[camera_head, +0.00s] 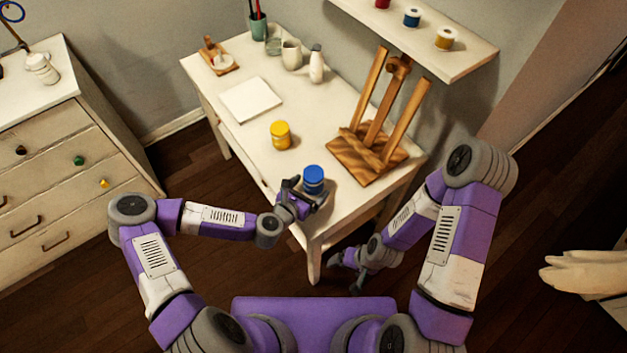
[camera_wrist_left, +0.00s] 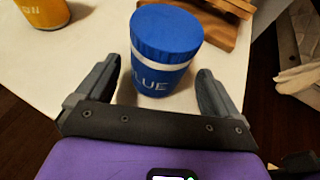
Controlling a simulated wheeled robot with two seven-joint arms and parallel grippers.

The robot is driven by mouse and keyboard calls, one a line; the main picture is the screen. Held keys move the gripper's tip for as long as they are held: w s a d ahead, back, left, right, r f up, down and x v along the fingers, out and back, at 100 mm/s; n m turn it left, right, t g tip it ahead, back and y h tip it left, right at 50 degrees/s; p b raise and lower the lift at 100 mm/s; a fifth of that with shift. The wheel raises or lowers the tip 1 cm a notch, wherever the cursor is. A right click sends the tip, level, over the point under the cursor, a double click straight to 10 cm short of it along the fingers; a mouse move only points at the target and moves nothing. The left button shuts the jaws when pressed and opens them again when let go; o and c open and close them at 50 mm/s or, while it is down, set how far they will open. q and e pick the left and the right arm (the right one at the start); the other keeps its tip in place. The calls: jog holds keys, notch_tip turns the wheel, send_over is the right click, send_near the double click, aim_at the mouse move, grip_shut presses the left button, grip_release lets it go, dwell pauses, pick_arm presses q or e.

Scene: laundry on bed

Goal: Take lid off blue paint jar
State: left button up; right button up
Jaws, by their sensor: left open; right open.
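The blue paint jar (camera_head: 313,185) stands upright near the front corner of the white table (camera_head: 250,143). Its ridged blue lid (camera_head: 313,172) is on. In the left wrist view the jar (camera_wrist_left: 156,78) shows white lettering reading "LUE" and a white band under the lid (camera_wrist_left: 166,32). My left gripper (camera_head: 302,192) is open at the jar's near side; in the wrist view its fingers (camera_wrist_left: 157,92) stand on either side of the jar's lower part, with visible gaps. My right gripper (camera_head: 350,272) is open and empty, low beside the table's right front leg.
A yellow jar (camera_head: 280,135) stands further back on the table. A wooden easel (camera_head: 370,140) stands close to the right of the blue jar. A white sheet (camera_head: 250,99), cups and a bottle (camera_head: 316,65) are further back. A shelf (camera_head: 425,35) holds small jars. A dresser (camera_head: 60,150) is at left.

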pick_arm(q)
jog(key=x, duration=0.3)
jog(key=shift+w+f, duration=0.1)
jog(key=shift+w, duration=0.1)
jog(key=shift+c, duration=0.3)
jog(key=c, duration=1.2)
